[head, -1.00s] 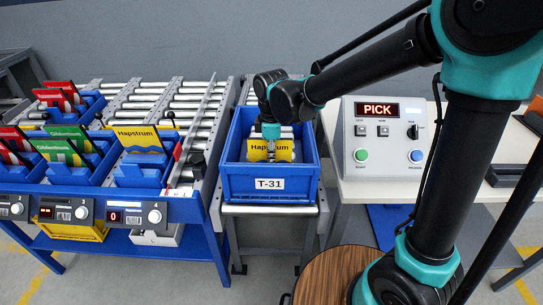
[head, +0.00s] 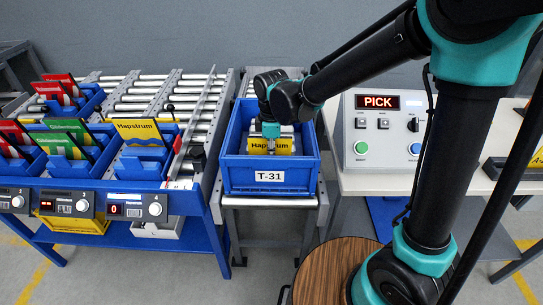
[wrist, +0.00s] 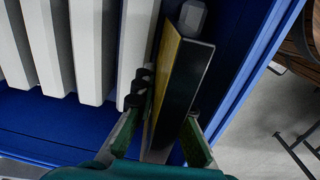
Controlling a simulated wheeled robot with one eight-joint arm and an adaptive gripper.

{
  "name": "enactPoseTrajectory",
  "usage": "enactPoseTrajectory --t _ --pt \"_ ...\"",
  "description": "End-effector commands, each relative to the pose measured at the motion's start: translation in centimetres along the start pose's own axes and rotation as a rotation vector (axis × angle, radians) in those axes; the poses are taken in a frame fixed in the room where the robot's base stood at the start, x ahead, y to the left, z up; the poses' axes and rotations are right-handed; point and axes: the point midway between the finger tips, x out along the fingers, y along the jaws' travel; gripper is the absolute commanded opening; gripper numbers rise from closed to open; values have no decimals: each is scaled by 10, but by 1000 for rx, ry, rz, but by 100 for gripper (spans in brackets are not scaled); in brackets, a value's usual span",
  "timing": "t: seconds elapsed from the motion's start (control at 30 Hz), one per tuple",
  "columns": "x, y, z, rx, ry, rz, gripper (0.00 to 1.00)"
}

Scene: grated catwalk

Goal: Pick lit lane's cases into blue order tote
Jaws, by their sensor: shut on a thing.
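The blue order tote (head: 232,178), labelled T-31, stands on a roller stand in the head view. My gripper (head: 270,136) reaches down into it, shut on a yellow Hapstrum case (head: 284,147). In the wrist view the fingers (wrist: 165,125) lie on both sides of the upright, slightly tilted case (wrist: 174,105), seen edge-on with a dark face. Several white slabs (wrist: 85,45) stand in a row beside it in the tote. The case's lower edge is hidden. Another yellow Hapstrum piece (head: 137,131) stands in a blue lane holder, above a red display (head: 115,210) reading 0.
Other lanes on the roller rack hold green (head: 66,131) and red (head: 15,131) pieces. A control box (head: 385,135) showing PICK stands on the table to the right. A metal rail (head: 197,115) edges the rack beside the tote.

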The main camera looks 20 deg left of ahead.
Motion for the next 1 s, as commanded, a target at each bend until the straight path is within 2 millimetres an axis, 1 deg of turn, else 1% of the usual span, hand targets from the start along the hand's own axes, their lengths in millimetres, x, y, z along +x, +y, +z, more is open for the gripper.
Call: enactPoseTrajectory --t 0.07,0.1,0.3,0.5,0.63,0.67,1.0 --pt "0 0 0 0 0 0 0" --pt "0 0 0 0 0 0 12" --pt "0 0 0 0 0 0 36" --pt "0 0 0 0 0 0 36" --pt "0 0 0 0 0 0 52" --pt "0 0 0 0 0 0 53" --pt "0 0 0 0 0 0 53"
